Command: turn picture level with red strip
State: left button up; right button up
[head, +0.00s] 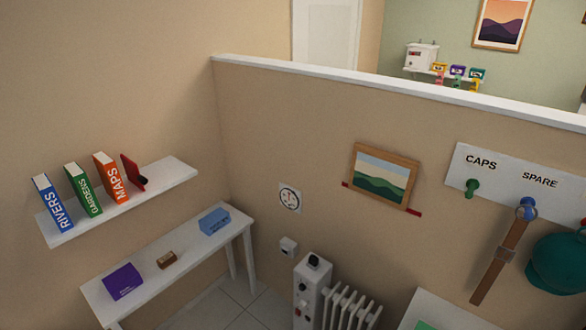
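The picture (382,176), a wooden-framed landscape with green hills and a pale sky, hangs on the beige low wall right of centre in the head view. The red strip (414,212) runs along the picture's lower edge. Its short left end and longer right end stick out past the frame, and its middle is hidden. Both slope down to the right in this slanted view. How far the frame is tilted against the strip is hard to tell. Neither of my grippers is in view.
A white hook board (515,182) with a strap and teal cap hangs right of the picture. A dial (290,197) is to its left. A radiator (350,308) stands below. A book shelf (150,190) and narrow table (182,262) line the left wall.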

aim_at(388, 178)
jog(key=u, duration=0.4)
jog(key=i, duration=1.3)
jog(key=z, duration=1.05)
jog(key=i, duration=0.5)
jog(key=z, duration=0.55)
